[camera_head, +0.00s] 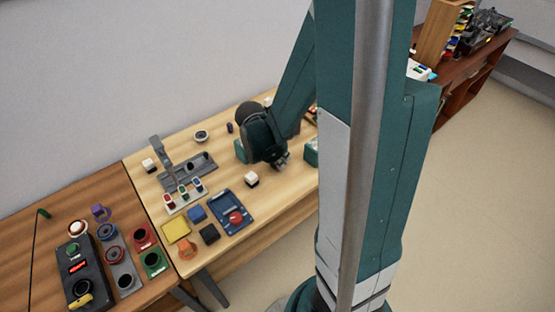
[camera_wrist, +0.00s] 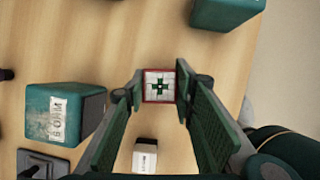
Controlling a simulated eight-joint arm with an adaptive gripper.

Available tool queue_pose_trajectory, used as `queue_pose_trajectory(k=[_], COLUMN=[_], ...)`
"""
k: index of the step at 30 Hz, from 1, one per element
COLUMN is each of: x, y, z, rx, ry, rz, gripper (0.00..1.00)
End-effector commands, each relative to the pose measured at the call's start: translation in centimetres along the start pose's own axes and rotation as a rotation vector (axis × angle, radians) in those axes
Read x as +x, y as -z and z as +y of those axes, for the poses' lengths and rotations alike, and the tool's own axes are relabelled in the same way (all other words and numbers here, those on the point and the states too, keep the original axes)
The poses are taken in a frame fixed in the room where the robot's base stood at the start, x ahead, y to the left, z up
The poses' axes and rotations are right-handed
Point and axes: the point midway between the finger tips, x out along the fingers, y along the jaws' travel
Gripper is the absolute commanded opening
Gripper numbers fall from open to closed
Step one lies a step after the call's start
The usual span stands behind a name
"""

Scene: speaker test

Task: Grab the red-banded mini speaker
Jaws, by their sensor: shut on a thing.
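In the head view my gripper (camera_head: 280,161) is low over the wooden table, pointing down, and the speaker is not discernible there.
A labelled teal box (camera_wrist: 64,115) stands left and another teal box (camera_wrist: 226,10) upper right.

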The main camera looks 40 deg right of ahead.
Motion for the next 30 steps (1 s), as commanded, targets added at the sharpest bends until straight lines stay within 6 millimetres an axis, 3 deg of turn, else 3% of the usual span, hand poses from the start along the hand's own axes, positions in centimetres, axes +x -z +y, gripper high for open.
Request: queue_pose_trajectory(k=[21, 30], x=[-7.4, -8.5], y=[-3.0, -3.5], z=[0.0, 0.0], rx=[0.0, 0.0], ry=[0.0, 0.0], rz=[0.0, 0.0], gripper=[0.13, 0.13])
